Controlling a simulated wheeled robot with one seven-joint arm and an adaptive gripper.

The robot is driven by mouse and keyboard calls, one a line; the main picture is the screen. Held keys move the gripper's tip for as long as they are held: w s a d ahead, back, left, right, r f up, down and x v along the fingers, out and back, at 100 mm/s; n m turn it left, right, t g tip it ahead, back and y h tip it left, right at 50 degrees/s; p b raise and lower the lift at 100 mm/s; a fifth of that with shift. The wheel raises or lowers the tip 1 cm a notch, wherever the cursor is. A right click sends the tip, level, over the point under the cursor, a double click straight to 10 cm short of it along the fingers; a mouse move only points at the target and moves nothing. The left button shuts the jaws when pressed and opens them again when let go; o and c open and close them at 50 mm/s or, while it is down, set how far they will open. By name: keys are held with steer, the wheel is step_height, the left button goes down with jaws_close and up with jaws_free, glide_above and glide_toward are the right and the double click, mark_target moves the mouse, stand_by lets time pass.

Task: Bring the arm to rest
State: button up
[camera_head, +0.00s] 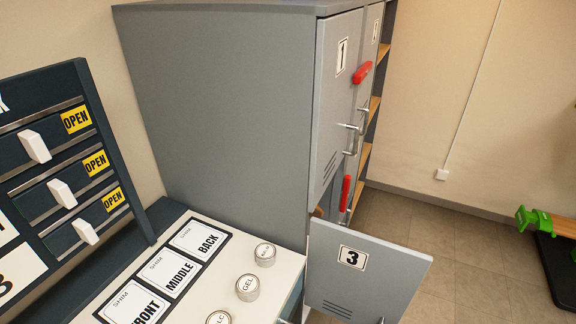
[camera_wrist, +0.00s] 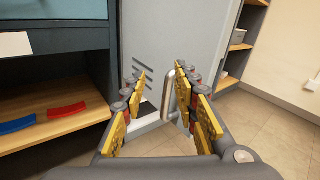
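My gripper (camera_wrist: 160,82) shows in the wrist view with its two yellow-padded fingers spread apart. A metal door handle (camera_wrist: 171,88) stands between the fingers, closer to the right one. I cannot tell whether the finger touches it. The handle is on a grey locker door (camera_wrist: 190,30) with vent slots. In the head view, my gripper does not show. There the grey locker (camera_head: 225,95) has a door marked 1 (camera_head: 337,100) and a door marked 3 (camera_head: 365,280) that stands swung open at the lower front.
A wooden shelf (camera_wrist: 60,105) at left in the wrist view holds a blue piece (camera_wrist: 17,125) and a red piece (camera_wrist: 68,110). In the head view, a counter (camera_head: 205,280) bears shim labels and round jars. Floor (camera_head: 465,265) is clear right of the open door.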

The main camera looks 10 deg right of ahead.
steer(key=w+a+r+n+g+y, duration=0.2)
steer(key=w+a+r+n+g, duration=0.25)
steer(key=r, duration=0.45)
steer(key=w+a+r+n+g+y, duration=0.1)
steer(key=a+r+n+g+y, duration=0.1)
steer(key=a+r+n+g, duration=0.4)
steer(key=w+a+r+n+g+y, duration=0.25)
steer(key=r+n+g, duration=0.25)
steer(key=r+n, duration=0.55)
steer(key=s+a+r+n+t+h, duration=0.1)
steer(key=s+a+r+n+h, duration=0.1)
steer(key=r, duration=0.6)
steer(key=s+a+r+n+t+h, duration=0.1)
steer(key=s+a+r+n+h, duration=0.2)
steer(key=r, duration=0.5)
steer(key=s+a+r+n+t+h, duration=0.2)
steer(key=a+r+n+h, duration=0.3)
steer(key=a+r, duration=0.2)
steer(key=shift+s+r+n, duration=0.25)
steer(key=shift+r+n, duration=0.15)
steer(key=shift+r, duration=0.3)
